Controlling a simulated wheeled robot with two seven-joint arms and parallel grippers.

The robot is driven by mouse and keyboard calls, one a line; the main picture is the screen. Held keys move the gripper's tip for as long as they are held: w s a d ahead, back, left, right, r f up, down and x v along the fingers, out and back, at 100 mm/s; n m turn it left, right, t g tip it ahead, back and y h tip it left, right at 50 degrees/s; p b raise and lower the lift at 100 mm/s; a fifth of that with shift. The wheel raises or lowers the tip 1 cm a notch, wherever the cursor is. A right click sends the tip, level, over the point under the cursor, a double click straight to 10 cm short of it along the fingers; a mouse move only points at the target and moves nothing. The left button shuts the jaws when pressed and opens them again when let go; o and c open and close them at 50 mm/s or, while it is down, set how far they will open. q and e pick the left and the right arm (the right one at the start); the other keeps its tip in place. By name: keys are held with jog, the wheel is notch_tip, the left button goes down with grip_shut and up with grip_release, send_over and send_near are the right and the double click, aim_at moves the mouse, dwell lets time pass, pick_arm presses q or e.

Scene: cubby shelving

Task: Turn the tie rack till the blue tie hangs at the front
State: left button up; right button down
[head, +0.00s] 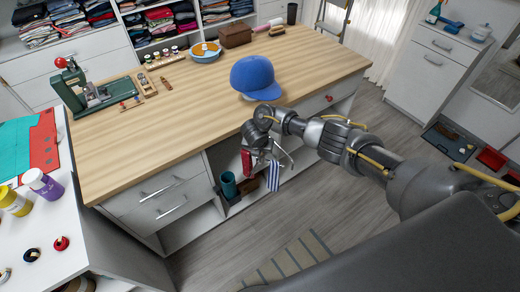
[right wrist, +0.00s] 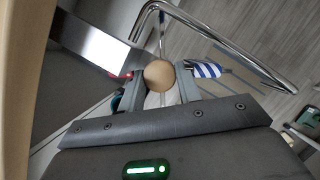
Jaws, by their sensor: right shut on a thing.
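The tie rack has thin metal arms (head: 285,158) and hangs at the workbench's near side. A red tie (head: 247,161) hangs on its left, and a blue-and-white striped tie (head: 273,176) hangs right of it. The striped tie also shows in the right wrist view (right wrist: 207,70), just beyond the right finger. My right gripper (head: 259,132) is at the top of the rack. In the right wrist view its fingers are shut around a round tan knob (right wrist: 160,74). Parts of the rack are hidden behind my gripper. My left gripper is out of view.
A blue cap (head: 255,77) lies on the wooden workbench (head: 165,125) near the edge, just above my right gripper. A teal cup (head: 229,185) stands on the low shelf beside the ties. A bent chrome bar (right wrist: 215,42) crosses beyond my gripper. The floor (head: 235,245) in front is open.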

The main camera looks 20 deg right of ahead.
jog(key=c, duration=1)
grip_release()
jog(key=shift+o, duration=0.2)
jog(key=p+v, duration=0.4)
jog(key=v, duration=0.6)
jog(key=shift+s+r, duration=0.15)
jog(key=shift+r, duration=0.2)
jog(key=shift+c, duration=0.5)
